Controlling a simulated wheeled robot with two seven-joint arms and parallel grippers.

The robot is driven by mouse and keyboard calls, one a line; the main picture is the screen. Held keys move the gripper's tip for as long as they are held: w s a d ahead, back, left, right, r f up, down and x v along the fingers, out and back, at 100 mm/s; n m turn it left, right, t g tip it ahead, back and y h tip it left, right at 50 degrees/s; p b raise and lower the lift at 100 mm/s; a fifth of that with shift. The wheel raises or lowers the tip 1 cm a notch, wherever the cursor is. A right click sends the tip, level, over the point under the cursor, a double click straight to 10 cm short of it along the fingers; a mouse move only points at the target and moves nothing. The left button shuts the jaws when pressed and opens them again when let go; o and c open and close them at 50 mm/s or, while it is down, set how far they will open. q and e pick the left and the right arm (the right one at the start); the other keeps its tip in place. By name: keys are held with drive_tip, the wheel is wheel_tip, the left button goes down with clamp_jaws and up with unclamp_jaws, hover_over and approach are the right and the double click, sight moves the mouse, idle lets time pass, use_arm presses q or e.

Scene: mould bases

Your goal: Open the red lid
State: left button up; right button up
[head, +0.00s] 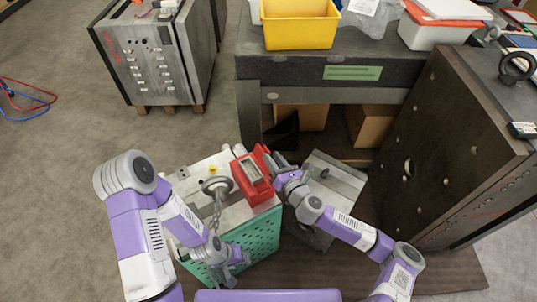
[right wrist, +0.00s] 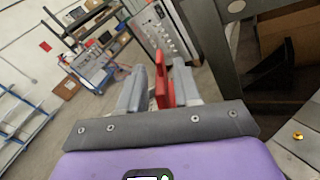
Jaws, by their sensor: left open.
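The red lid (head: 266,158) is on a small red box (head: 249,181), which sits on the pale top of a green perforated crate (head: 255,238). The lid stands raised at the box's right side. My right gripper (head: 276,164) reaches it from the right. In the right wrist view a narrow red piece of the lid (right wrist: 165,84) lies between the two fingers (right wrist: 157,90), which look shut on it. My left gripper (head: 238,258) is open and empty, low in front of the crate's green side, apart from the box.
A grey ring with a chain (head: 216,190) lies left of the red box. A grey metal block (head: 334,180) is to the right, beside a large dark mould base (head: 450,140). A bench (head: 300,70) with a yellow bin (head: 299,24) stands behind.

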sight(269, 152)
drive_tip(key=shift+x, duration=1.6)
clamp_jaws()
